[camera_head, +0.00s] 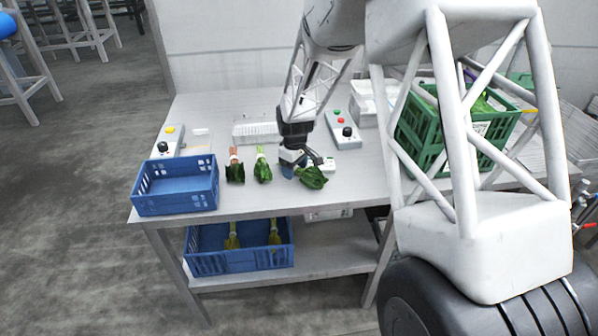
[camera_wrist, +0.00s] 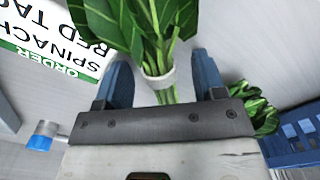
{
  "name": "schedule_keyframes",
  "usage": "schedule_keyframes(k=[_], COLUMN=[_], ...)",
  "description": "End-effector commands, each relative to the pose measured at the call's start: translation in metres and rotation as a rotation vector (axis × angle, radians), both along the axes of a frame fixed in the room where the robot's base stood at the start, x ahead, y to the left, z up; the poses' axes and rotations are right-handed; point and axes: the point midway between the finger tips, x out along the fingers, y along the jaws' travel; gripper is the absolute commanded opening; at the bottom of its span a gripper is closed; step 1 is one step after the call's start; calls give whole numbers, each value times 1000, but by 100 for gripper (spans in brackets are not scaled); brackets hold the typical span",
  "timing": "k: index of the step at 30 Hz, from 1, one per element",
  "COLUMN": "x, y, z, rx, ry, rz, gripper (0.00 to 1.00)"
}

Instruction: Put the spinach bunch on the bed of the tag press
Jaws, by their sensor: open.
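The spinach bunch (camera_wrist: 155,62) is leafy and green, with a pale band around its pale stems. In the wrist view its banded stems lie between the two blue fingers of my gripper (camera_wrist: 160,78), with gaps visible on both sides. My gripper is open and holds nothing. In the head view my gripper (camera_head: 291,167) is low over the table, and green leaves of the bunch (camera_head: 314,178) show just to its right. An order card (camera_wrist: 48,40) reads "ORDER SPINACH RED TAG". I cannot tell for sure which object is the tag press.
Two other bunches (camera_head: 235,168) (camera_head: 263,168) lie left of my gripper, beside a blue crate (camera_head: 175,203). Control boxes (camera_head: 343,131) (camera_head: 168,143) and a white slotted tray (camera_head: 256,133) stand behind. A green crate (camera_head: 420,125) is right. Another blue crate (camera_head: 240,262) sits on the lower shelf.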

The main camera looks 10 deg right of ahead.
Motion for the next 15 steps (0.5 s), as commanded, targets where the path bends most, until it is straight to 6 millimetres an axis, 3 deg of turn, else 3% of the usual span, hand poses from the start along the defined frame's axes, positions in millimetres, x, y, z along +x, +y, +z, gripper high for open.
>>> schedule_keyframes(k=[2, 12, 15], x=[0, 0, 0], y=[0, 0, 0], z=[0, 0, 0], rx=[0, 0, 0], ry=[0, 0, 0], rz=[0, 0, 0], gripper=[58, 6, 5])
